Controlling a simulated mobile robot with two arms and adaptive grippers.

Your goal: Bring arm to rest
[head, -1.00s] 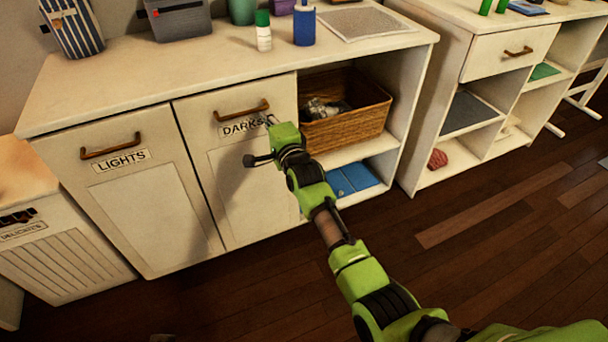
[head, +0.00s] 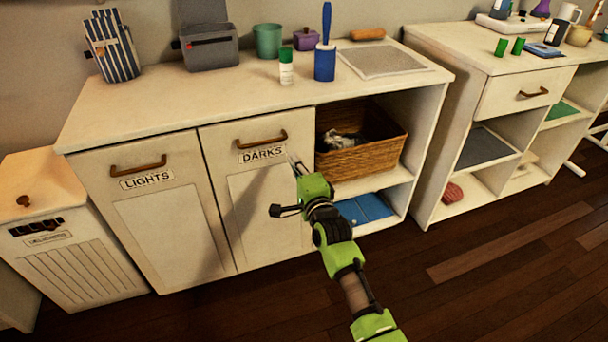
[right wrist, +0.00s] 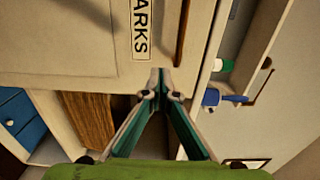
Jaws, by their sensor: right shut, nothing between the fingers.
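My right gripper (head: 296,166) is in front of the door labelled DARKS (head: 262,190), near its right edge and just below its handle (head: 262,139). In the right wrist view its fingers (right wrist: 160,88) meet at the tips with nothing between them. The DARKS label (right wrist: 141,30) and part of the handle (right wrist: 182,30) lie just beyond the fingertips in that view. I cannot tell whether the tips touch the door. My left gripper is not in view.
A wicker basket (head: 362,157) with dark and light cloth stands in the open shelf right of the door. The LIGHTS door (head: 150,220) is shut on the left. Bottles and containers line the countertop (head: 200,90). Wooden floor (head: 480,290) is clear at the lower right.

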